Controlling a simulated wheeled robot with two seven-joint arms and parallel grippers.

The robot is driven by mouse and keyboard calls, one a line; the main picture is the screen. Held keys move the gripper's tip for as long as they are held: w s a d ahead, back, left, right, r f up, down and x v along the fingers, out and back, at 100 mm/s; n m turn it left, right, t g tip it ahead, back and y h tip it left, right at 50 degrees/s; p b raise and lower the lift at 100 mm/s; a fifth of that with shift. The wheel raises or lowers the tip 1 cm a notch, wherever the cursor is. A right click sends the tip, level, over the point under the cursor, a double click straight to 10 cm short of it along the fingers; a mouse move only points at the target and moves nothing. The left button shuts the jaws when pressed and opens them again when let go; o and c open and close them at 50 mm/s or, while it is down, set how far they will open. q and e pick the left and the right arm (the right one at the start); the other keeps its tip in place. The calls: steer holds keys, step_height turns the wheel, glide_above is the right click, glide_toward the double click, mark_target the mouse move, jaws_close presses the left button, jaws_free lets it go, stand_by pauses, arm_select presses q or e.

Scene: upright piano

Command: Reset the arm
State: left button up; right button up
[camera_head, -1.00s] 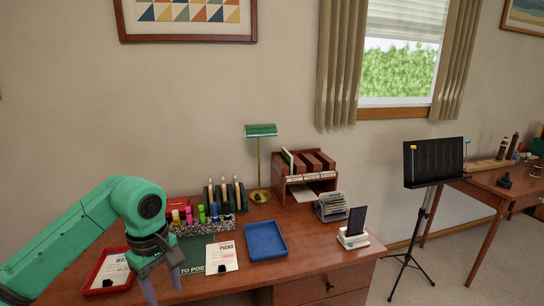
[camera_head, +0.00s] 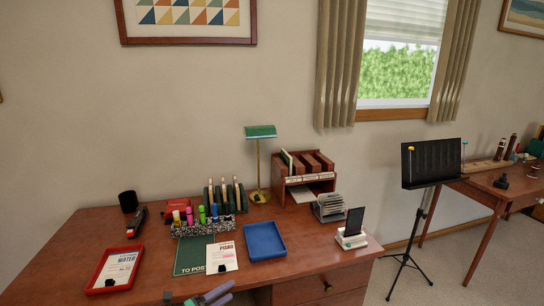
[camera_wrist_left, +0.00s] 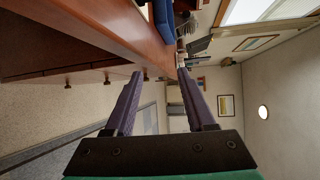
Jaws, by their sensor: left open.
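The rest of my left arm is out of that view. In the left wrist view, the two purple fingers (camera_wrist_left: 160,76) stand apart with nothing between them, so the gripper is open and empty. The wrist camera looks sideways along the front of the wooden desk (camera_wrist_left: 115,30). My right gripper is in neither view.
On the desk (camera_head: 330,255) are a red tray (camera_head: 97,282), a green folder (camera_head: 190,257), a blue tray (camera_head: 265,240), a marker holder (camera_head: 203,228), a lamp (camera_head: 260,132) and a wooden sorter (camera_head: 304,178). A music stand (camera_head: 432,165) stands right, on open floor.

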arm_select(q)
steer(key=s+a+f+n+g+y, duration=0.1)
steer(key=s+a+f+n+y, duration=0.3)
steer(key=f, duration=0.4)
steer(key=s+a+f+n+y, duration=0.2)
steer(key=s+a+f+n, duration=0.1)
steer(key=s+f+n, duration=0.4)
steer(key=s+a+f+n+g+y, duration=0.1)
steer(key=s+a+f+n+y, duration=0.25)
steer(key=f, duration=0.65)
steer(key=s+f+n+g, duration=0.3)
steer(key=s+f, duration=0.1)
steer(key=s, duration=0.7)
steer(key=s+a+f+n+g+y, duration=0.1)
steer(key=s+f+n+g, duration=0.2)
steer(key=s, duration=0.8)
steer(key=s+f+n+g, duration=0.2)
steer(key=s+f+n, duration=0.2)
steer(key=s, duration=0.7)
step_height(320, 180, down, 2)
steer(key=shift+a+f+n+g+p, duration=0.1)
steer(key=shift+a+n+g+p, duration=0.25)
steer(key=shift+g, duration=0.05)
steer(key=shift+y, duration=0.25)
